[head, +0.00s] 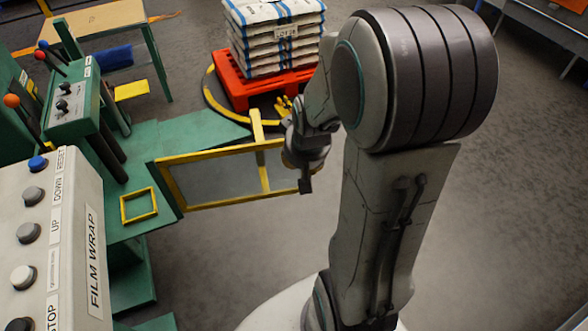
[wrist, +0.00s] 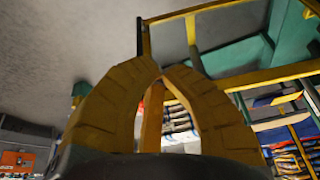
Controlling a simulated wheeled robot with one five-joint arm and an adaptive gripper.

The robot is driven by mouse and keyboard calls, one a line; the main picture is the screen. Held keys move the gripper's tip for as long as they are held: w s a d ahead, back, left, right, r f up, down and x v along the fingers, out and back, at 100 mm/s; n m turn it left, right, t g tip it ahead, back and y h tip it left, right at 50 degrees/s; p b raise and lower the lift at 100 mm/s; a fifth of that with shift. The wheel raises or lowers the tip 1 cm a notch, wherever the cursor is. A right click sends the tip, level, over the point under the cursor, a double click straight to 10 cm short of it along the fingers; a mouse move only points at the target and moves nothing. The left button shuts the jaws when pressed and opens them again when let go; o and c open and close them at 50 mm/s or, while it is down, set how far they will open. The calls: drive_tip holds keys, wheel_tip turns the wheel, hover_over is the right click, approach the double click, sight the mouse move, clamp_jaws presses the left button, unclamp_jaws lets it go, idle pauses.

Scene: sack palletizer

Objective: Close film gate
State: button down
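The film gate (head: 225,149) is a yellow frame with a grey see-through panel. It stands out to the right from the green machine (head: 165,140), with a yellow upright bar (head: 257,125) rising above its top rail near the free end. My gripper (head: 284,105) is just right of that bar, close to the gate's end; contact cannot be told. In the wrist view its yellow fingers (wrist: 158,74) arch together with tips meeting, and I see nothing clearly held. Gate bars (wrist: 220,8) cross above and to the right there.
A film wrap control box (head: 75,235) with buttons stands at the lower left. A lever panel (head: 70,95) is behind it. Stacked sacks (head: 275,35) sit on a red pallet (head: 232,88) beyond the gate. A table (head: 105,22) is at the back left. Grey floor below the gate is clear.

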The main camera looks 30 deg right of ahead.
drive_tip(key=w+d+f+b, duration=0.2)
drive_tip(key=w+f, duration=0.5)
drive_tip(key=f, duration=0.2)
drive_tip(key=shift+w+d+f, duration=0.15)
drive_tip(key=shift+d+f, duration=0.15)
drive_tip(key=shift+d, duration=0.05)
drive_tip(key=shift+w+d, duration=0.1)
idle(0.4)
